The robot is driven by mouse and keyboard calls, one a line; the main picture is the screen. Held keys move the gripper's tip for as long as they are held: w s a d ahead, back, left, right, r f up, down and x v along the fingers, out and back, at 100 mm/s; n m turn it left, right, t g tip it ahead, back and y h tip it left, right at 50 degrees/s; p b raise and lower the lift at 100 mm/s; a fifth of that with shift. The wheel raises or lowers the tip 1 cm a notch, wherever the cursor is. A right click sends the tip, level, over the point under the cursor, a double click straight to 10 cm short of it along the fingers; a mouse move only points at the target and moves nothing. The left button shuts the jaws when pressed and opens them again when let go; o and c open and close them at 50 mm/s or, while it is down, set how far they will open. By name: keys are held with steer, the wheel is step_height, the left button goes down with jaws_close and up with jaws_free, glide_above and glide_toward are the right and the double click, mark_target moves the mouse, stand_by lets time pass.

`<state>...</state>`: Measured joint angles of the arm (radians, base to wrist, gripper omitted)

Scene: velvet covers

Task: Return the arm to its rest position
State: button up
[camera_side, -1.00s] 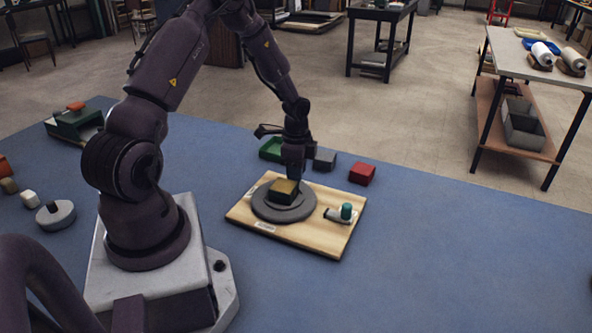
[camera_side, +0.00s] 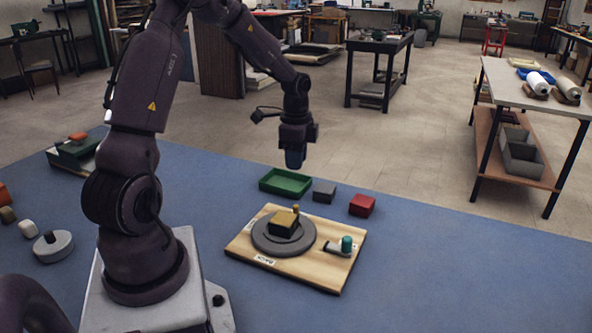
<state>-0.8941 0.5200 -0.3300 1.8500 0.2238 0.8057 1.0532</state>
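My gripper (camera_side: 293,160) hangs above and behind the wooden board, pointing down, clear of everything on the table. Its fingertips are small and dark here, so I cannot tell whether they are apart; nothing shows hanging below them. The wooden board (camera_side: 325,275) lies on the blue table (camera_side: 430,260). On it is a round grey disc (camera_side: 263,241) with a yellowish block (camera_side: 283,223) on top, a small tan knob showing at the block's back edge. A teal-topped piece (camera_side: 346,244) sits at the board's right side.
A green tray (camera_side: 286,183), a grey block (camera_side: 324,193) and a red block (camera_side: 362,205) stand behind the board. A round grey piece (camera_side: 53,246) and a green box (camera_side: 76,154) are at the left. The table's right side is clear.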

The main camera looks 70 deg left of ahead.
steer(key=shift+r, duration=0.1)
stand_by(0.3)
steer(key=s+d+r+n+t, duration=0.2)
steer(key=s+d+r, duration=0.2)
steer(key=d, duration=0.4)
steer(key=s+d+r+n+t, duration=0.1)
steer(key=s+d+r+n, duration=0.1)
steer(key=s+d+r, duration=0.2)
steer(key=s+d+r+n+t, duration=0.2)
steer(key=s+d+r+n, duration=0.1)
steer(key=d+r, duration=0.6)
steer(key=s+d, duration=0.1)
steer(key=d, duration=0.1)
steer(key=shift+s+d+t, duration=0.3)
steer(key=shift+s+d, duration=0.05)
steer(key=shift+s, duration=0.05)
